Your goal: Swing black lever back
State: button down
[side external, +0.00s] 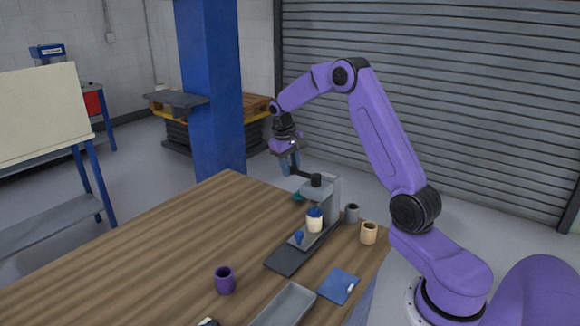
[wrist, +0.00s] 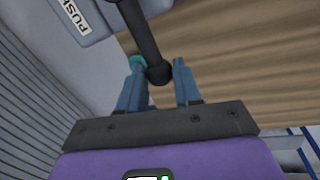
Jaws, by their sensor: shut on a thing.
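The black lever (side external: 302,174) sticks out from the upper part of a grey machine (side external: 333,197) with a dark base plate (side external: 288,261). In the wrist view the lever (wrist: 139,30) is a dark rod with a round knob at its end. My gripper (side external: 291,168) is at the lever's outer end, above the table's far edge. In the wrist view my gripper (wrist: 158,72) has its blue fingers on either side of the knob, shut on it. The exact contact is hard to see. A PUSH label (wrist: 75,14) shows on the grey body.
A white and blue jar (side external: 314,221) stands on the machine's base. A grey cup (side external: 352,213) and a tan mug (side external: 369,233) stand close on its right. A purple mug (side external: 225,280), blue pad (side external: 338,286) and grey tray (side external: 286,306) lie nearer. The table's left is clear.

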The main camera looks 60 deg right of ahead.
jog(key=shift+d, duration=0.1)
jog(key=c, duration=0.8)
grip_release()
jog(key=a+r, duration=0.1)
jog(key=r, duration=0.4)
jog(key=a+r, duration=0.1)
jog(key=r, duration=0.5)
jog(key=a+r, duration=0.1)
jog(key=r, duration=0.5)
jog(key=shift+w+a, duration=0.15)
jog(key=shift+w, duration=0.2)
